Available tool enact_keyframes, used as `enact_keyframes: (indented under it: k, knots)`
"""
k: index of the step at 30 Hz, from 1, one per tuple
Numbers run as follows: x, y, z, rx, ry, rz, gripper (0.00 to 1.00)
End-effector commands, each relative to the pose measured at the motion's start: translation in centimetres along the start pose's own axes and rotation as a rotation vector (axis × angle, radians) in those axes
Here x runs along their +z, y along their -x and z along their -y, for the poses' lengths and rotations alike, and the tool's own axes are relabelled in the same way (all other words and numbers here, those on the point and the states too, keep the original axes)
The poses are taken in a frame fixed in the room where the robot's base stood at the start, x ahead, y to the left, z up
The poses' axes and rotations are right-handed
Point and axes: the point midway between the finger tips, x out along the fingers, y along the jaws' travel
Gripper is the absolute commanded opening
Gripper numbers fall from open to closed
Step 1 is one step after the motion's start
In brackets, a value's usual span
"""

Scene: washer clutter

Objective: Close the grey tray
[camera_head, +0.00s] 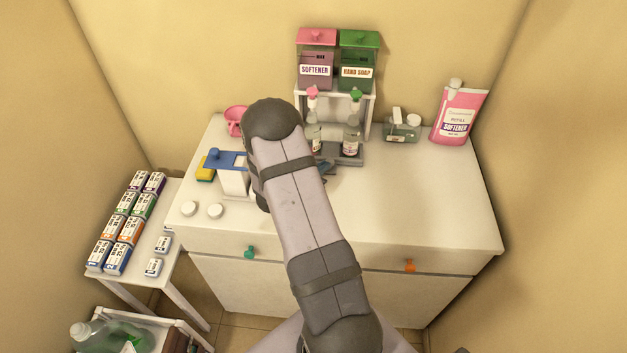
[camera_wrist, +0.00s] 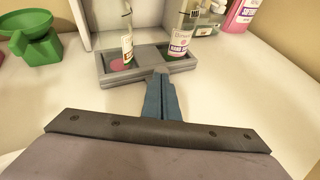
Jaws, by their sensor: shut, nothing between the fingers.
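The grey tray (camera_head: 357,155) stands on the white counter in front of the white stand (camera_head: 369,117) and sticks out from it. In the wrist view the tray (camera_wrist: 112,80) shows two compartments, with a bottle (camera_wrist: 127,45) in the left one and another bottle (camera_wrist: 180,38) in the right one. My gripper (camera_wrist: 160,76) has its blue fingers together and empty, at the middle of the tray's front edge. I cannot tell whether they touch it. In the head view my arm hides part of the tray's left side and most of the gripper (camera_head: 324,170).
Softener (camera_head: 315,70) and hand soap (camera_head: 357,72) dispensers top the stand. A pink pouch (camera_head: 460,115) and a clear container (camera_head: 402,127) are at right. A blue-topped white box (camera_head: 234,178) stands left. The counter's right front is clear.

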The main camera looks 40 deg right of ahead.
Motion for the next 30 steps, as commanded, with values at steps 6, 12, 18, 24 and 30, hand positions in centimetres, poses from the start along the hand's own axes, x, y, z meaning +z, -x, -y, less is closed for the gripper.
enact_keyframes:
  k: [6, 12, 18, 24, 30]
  knots:
    - [-0.4, 1.8, -0.1, 0.004, 0.001, 0.001, 0.0]
    - [-1.3, 5.0, -0.2, 0.006, 0.0, 0.002, 0.0]
    - [-1.4, 8.7, -0.1, 0.005, -0.002, 0.001, 0.0]
    - [-1.3, 11.8, 0.0, 0.004, -0.001, 0.001, 0.0]
    - [-1.2, 13.6, 0.0, 0.002, 0.0, 0.0, 0.0]
